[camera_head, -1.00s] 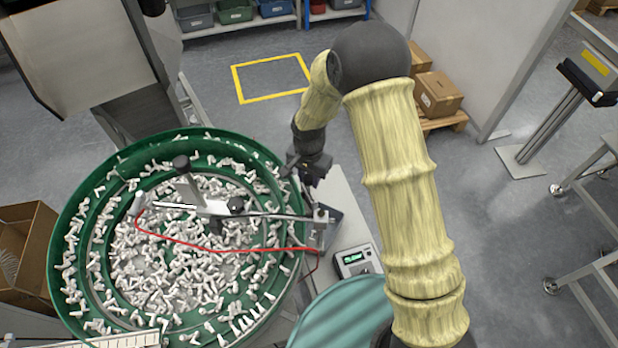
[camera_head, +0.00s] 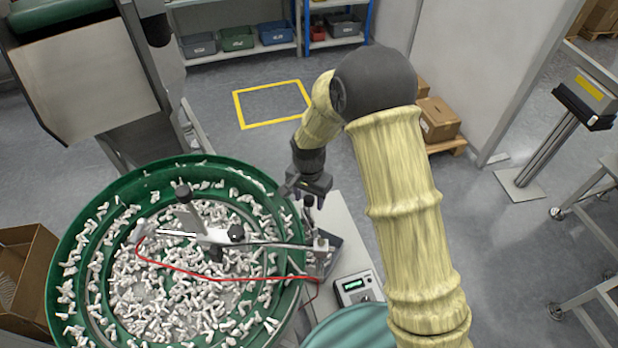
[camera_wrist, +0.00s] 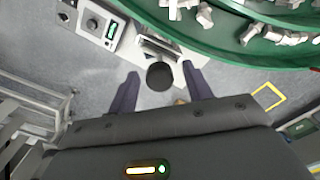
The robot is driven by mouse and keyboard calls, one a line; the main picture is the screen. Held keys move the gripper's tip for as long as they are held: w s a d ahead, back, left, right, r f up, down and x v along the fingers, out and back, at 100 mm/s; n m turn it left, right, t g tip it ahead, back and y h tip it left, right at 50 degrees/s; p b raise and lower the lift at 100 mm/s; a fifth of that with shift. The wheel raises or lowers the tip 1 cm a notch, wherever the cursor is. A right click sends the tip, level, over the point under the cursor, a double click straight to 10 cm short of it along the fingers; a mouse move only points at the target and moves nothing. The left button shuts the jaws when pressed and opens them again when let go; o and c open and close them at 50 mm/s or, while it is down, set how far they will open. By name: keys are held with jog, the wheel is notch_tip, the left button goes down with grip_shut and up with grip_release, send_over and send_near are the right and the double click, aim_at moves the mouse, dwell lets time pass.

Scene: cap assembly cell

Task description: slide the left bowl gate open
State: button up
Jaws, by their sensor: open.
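The green bowl (camera_head: 75,222), full of white parts, stands at the left of the head view. A small black knob (camera_head: 308,201) shows beside its right rim and looks like the gate's handle. In the wrist view the round knob (camera_wrist: 160,76) lies between my two fingertips, with a gap on each side. A metal piece (camera_wrist: 158,48) shows behind it; I cannot tell how far the gate is open. My gripper (camera_head: 306,189) is open and empty, pointing down close to the knob; I cannot tell the exact height between them.
A metal bar with a red cable (camera_head: 210,278) crosses above the bowl. A control box with a green display (camera_head: 355,288) sits at the bowl's right. A grey hopper (camera_head: 85,80) stands behind the bowl.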

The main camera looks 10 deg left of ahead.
notch_tip(320, 180, up, 17)
jog(key=b, duration=0.4)
dwell(0.4)
jog(key=s+d+f+n+t, duration=0.1)
jog(key=s+d+f, duration=0.1)
jog(key=s+d, duration=0.2)
jog(key=s+d+f+n+b, duration=0.1)
jog(key=s+d+f, duration=0.2)
jog(key=d, duration=0.8)
jog(key=s+d+f+n+t, duration=0.1)
jog(key=s+d+f, duration=0.1)
jog(key=s+d, duration=0.4)
jog(key=shift+d+f+n+t+b, duration=0.3)
jog(key=shift+d+f+n, duration=0.1)
jog(key=shift+d, duration=0.7)
